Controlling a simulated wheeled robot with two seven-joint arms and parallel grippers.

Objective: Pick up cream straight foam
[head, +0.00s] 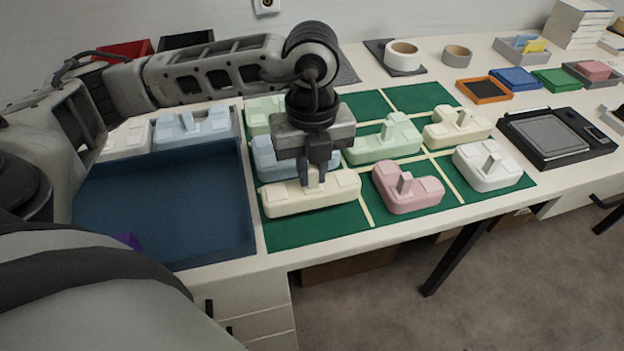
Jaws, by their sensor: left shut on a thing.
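The cream straight foam (340,190) is a long block with a raised upright grip tab, at the front left of the green mat (287,231). My left gripper (314,178) comes down on it from above and is shut on its tab, hiding part of the tab and the block's middle. The block looks level and at the mat's surface; I cannot tell whether it is lifted. My right gripper is not in view.
Pink foam (410,188), white foam (487,166), green foam (385,140), another cream foam (458,127) and blue foam (268,158) stand close by. A dark blue tray (165,205) is at left, a black scale (556,137) at right.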

